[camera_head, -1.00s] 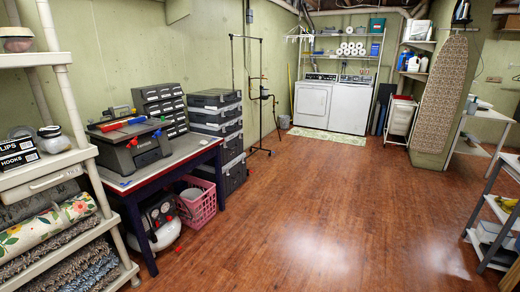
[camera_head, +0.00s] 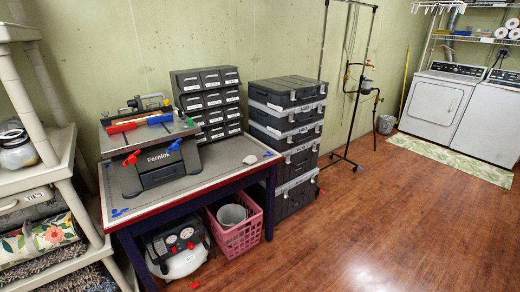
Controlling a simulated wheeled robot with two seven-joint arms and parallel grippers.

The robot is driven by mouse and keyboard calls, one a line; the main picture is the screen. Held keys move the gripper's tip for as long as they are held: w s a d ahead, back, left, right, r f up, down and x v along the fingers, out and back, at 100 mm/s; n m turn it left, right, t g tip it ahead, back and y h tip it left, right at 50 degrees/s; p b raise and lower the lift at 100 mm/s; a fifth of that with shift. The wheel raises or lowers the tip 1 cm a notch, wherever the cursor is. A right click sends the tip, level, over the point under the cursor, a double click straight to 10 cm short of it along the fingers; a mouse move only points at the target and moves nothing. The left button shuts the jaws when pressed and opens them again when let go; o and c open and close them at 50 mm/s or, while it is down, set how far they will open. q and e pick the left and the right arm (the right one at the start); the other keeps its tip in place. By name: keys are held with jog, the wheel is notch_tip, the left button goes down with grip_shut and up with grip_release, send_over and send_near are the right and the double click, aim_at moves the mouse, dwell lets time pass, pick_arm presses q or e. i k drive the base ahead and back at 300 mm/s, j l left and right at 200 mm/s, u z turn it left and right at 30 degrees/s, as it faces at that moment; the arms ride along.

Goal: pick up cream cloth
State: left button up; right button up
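A small cream-white crumpled item (camera_head: 250,159), which looks like the cream cloth, lies on the right part of the workbench top (camera_head: 207,183). It is small in the picture, so its fabric cannot be made out. A grey Ferntek bench machine (camera_head: 158,157) with red and blue parts stands to its left on the same bench. Neither of my grippers shows in the head view.
A pink basket (camera_head: 238,236) and a compressor (camera_head: 178,250) sit under the bench. Stacked black cases (camera_head: 288,135) stand right of it, a drawer cabinet (camera_head: 207,100) behind. A cream shelf unit (camera_head: 60,160) is at left. The wooden floor (camera_head: 380,220) is clear at right.

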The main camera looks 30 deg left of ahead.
aim_at(250, 160)
jog(key=i+l+u, duration=0.1)
jog(key=i+u, duration=0.4)
jog(key=i+l+u, duration=0.25)
jog(key=u, duration=0.2)
jog(key=i+l+u, duration=0.7)
jog(key=l+u, duration=0.3)
